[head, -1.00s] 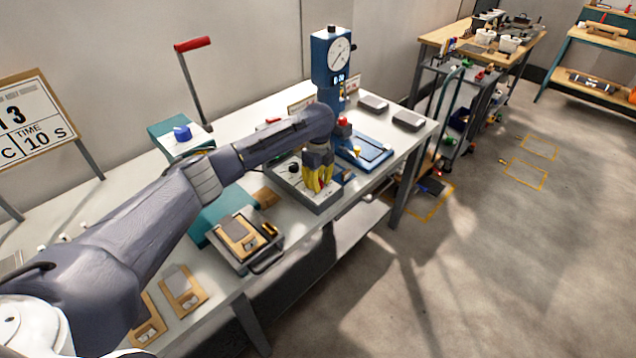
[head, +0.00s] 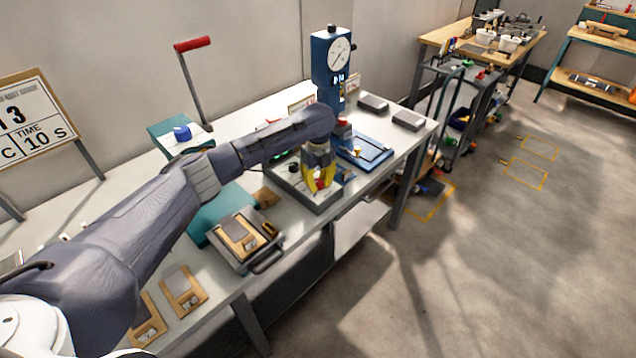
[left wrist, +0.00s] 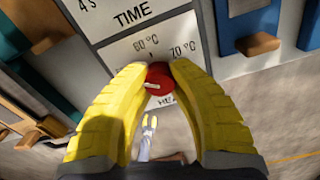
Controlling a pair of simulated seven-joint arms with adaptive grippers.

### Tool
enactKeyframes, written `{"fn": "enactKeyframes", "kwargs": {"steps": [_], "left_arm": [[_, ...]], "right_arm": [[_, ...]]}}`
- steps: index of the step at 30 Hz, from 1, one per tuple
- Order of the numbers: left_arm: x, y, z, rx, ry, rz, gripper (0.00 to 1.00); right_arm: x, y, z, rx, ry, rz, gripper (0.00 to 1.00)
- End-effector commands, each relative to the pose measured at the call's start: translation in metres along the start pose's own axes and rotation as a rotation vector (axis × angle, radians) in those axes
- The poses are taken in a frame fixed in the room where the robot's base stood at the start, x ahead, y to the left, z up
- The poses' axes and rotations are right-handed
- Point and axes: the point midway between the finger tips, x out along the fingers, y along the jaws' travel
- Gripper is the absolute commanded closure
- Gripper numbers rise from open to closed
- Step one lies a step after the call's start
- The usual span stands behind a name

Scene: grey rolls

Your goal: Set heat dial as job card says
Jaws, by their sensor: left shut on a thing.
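The red heat dial (left wrist: 159,78) sits on a white panel (left wrist: 150,45) printed "TIME", "60 °C" and "70 °C". My left gripper (left wrist: 158,80) is shut on the dial, one yellow finger on each side. A pale mark shows on the dial's face, but I cannot tell which value it points to. In the head view my left gripper (head: 319,185) reaches down onto the grey control box (head: 318,206), with red between its fingers. The job card (head: 30,122) at the left is partly cut off; "3", "TIME", "C" and "10 S" show. My right gripper is out of view.
A black knob (head: 293,167) is beside my left gripper on the box. A blue press with a round gauge (head: 339,53) stands behind. A wooden-topped fixture (head: 238,234) lies nearer on the bench. The floor at right is mostly clear.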

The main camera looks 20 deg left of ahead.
Motion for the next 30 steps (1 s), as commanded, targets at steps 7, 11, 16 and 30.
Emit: {"fn": "enactKeyframes", "kwargs": {"steps": [7, 11, 16, 30], "left_arm": [[0.000, -0.001, -0.003, 0.002, 0.004, -0.002, 0.76], [0.000, -0.001, -0.002, 0.001, 0.003, -0.001, 0.61], [0.000, -0.001, -0.001, 0.000, 0.002, -0.001, 0.46], [-0.025, -0.001, 0.000, 0.001, -0.002, -0.002, 0.46]], "right_arm": [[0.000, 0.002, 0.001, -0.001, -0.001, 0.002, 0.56], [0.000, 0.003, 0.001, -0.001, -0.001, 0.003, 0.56], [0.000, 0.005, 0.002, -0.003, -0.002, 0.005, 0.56], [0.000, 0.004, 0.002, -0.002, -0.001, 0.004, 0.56]]}}
